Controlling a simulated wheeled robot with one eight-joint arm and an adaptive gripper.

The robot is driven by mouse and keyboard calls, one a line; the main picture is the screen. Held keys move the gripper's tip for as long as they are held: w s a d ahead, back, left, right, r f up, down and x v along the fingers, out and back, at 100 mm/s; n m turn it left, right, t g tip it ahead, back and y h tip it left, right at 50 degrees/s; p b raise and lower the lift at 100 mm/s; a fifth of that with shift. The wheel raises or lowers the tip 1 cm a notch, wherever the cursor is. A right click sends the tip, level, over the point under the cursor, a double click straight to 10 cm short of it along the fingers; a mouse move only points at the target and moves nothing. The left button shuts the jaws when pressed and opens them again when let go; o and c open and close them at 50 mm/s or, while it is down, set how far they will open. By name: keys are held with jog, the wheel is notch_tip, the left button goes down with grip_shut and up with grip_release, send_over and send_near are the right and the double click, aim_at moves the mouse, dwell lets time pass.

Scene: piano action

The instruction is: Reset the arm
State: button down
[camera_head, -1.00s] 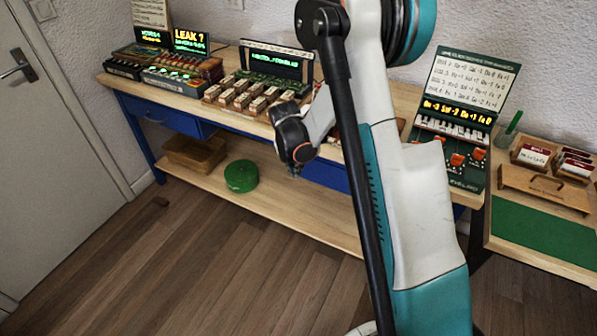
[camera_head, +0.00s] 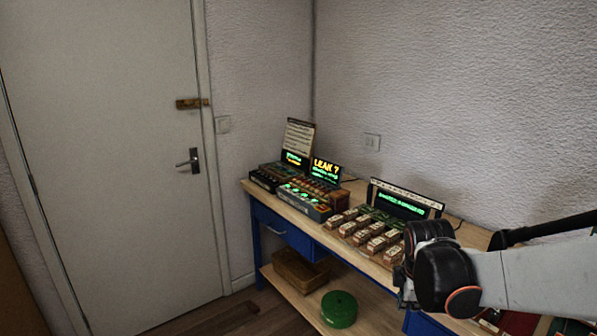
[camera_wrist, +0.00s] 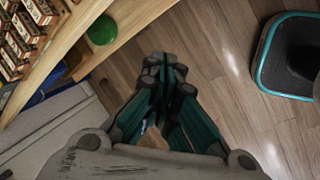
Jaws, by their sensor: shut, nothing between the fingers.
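My arm reaches in from the right edge in the head view, its white link and dark wrist joint (camera_head: 445,275) in front of the workbench's right part. The fingers are not clearly seen there. In the wrist view my gripper (camera_wrist: 166,68) is shut, its dark and teal fingers together with nothing between them. It hangs over bare wooden floor, clear of the bench edge (camera_wrist: 75,45) at the upper left.
The bench with blue legs (camera_head: 257,250) carries lit display boxes (camera_head: 325,172) and rows of labelled wooden blocks (camera_head: 375,243). A green round thing (camera_head: 339,308) and a wooden box (camera_head: 298,268) lie on its lower shelf. A closed door (camera_head: 105,150) stands left.

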jog(key=s+a+r+m+t, duration=0.1)
jog(key=s+a+r+m, duration=0.2)
jog(key=s+m, duration=0.5)
jog(key=s+a+r+m+t+y, duration=0.1)
jog(key=s+a+r+m+t, duration=0.1)
jog(key=s+r+m, duration=0.2)
jog(key=shift+s+a+r+m+y, duration=0.35)
jog(key=shift+s+m, duration=1.55)
jog(key=shift+s, duration=1.8)
